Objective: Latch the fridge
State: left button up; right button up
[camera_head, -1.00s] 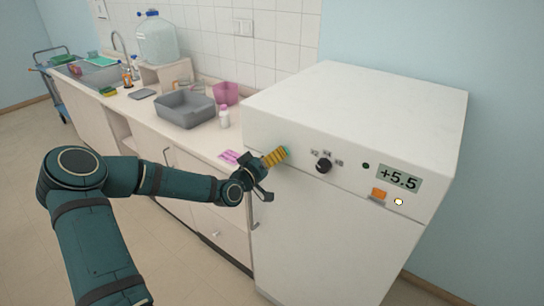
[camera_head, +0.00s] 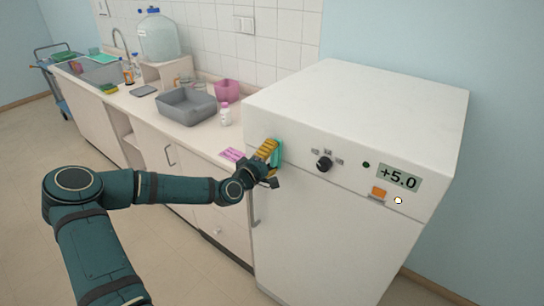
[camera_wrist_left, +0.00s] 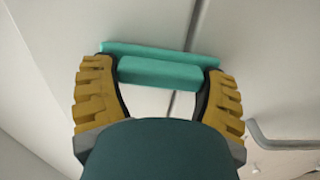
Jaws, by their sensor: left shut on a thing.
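The white fridge (camera_head: 350,95) stands at the right, its front facing me. A teal latch (camera_head: 277,152) sits on the left part of its front, standing roughly upright and partly hidden by my left gripper (camera_head: 268,151). My left gripper is shut on the latch. In the left wrist view the latch (camera_wrist_left: 160,72) lies between the yellow finger pads of the gripper (camera_wrist_left: 160,87) and spans the dark seam in the fridge front (camera_wrist_left: 188,65). The display (camera_head: 398,178) reads +5.0. My right gripper is out of view.
A metal door handle (camera_head: 255,212) is below the latch. Floor in front of the cabinets is clear.

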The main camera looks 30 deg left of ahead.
pick_arm(q)
jog(key=shift+f+n, duration=0.1)
jog(key=shift+n, duration=0.2)
jog(key=o, duration=1)
jog(key=shift+o, duration=0.2)
jog(key=shift+s, duration=0.1)
jog(key=s, duration=1.2)
jog(key=shift+a, duration=0.45)
